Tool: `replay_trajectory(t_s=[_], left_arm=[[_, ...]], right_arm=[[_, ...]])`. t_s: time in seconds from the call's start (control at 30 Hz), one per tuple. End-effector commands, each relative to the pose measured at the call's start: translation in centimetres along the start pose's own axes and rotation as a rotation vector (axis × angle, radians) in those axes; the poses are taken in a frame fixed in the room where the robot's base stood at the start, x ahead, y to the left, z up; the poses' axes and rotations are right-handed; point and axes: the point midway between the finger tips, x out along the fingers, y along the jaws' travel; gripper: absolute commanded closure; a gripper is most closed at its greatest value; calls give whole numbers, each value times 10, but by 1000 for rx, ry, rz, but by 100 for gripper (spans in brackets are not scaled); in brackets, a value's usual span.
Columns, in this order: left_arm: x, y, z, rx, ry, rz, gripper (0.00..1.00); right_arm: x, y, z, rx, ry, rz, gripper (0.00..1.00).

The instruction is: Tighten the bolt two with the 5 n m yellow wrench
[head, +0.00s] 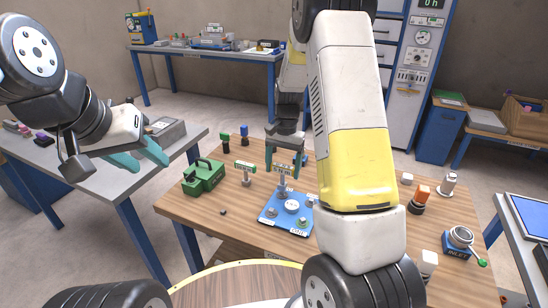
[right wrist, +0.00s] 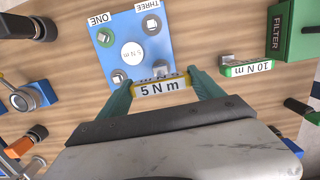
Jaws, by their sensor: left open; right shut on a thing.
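A blue plate (head: 268,222) on the wooden table carries several bolts around a white round centre piece; it also shows in the right wrist view (right wrist: 130,30). Labels ONE and THREE are readable beside two bolts; no label TWO is readable. My right gripper (head: 284,164) is shut on the yellow 5 N m wrench (right wrist: 162,87), over the plate's far edge. The wrench's head lies over one corner of the plate and hides what is under it; I cannot tell whether it sits on a bolt. My left gripper (head: 148,160) is open and empty, left of the table, over the grey side table.
A green 10 N m wrench (right wrist: 250,68) stands beside the plate, near a green filter box (head: 204,176). An orange-topped part (head: 421,194) and an inlet valve (head: 460,240) stand at the right. The table's front left is mostly clear.

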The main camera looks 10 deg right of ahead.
Motion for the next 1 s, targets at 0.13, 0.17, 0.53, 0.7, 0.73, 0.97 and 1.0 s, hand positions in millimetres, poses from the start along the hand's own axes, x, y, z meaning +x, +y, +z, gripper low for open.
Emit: replay_trajectory(t_s=[0.13, 0.17, 0.53, 0.7, 0.73, 0.97, 1.0], left_arm=[[0, 0, 0, 0, 0, 0, 58], [0, 0, 0, 0, 0, 0, 58], [0, 0, 0, 0, 0, 0, 58], [0, 0, 0, 0, 0, 0, 58], [0, 0, 0, 0, 0, 0, 58], [0, 0, 0, 0, 0, 0, 58], [0, 0, 0, 0, 0, 0, 58]], right_arm=[[0, 0, 0, 0, 0, 0, 64], [0, 0, 0, 0, 0, 0, 64], [2, 0, 0, 0, 0, 0, 64], [6, 0, -1, 0, 0, 0, 64], [7, 0, -1, 0, 0, 0, 64], [12, 0, -2, 0, 0, 0, 64], [13, 0, -2, 0, 0, 0, 64]])
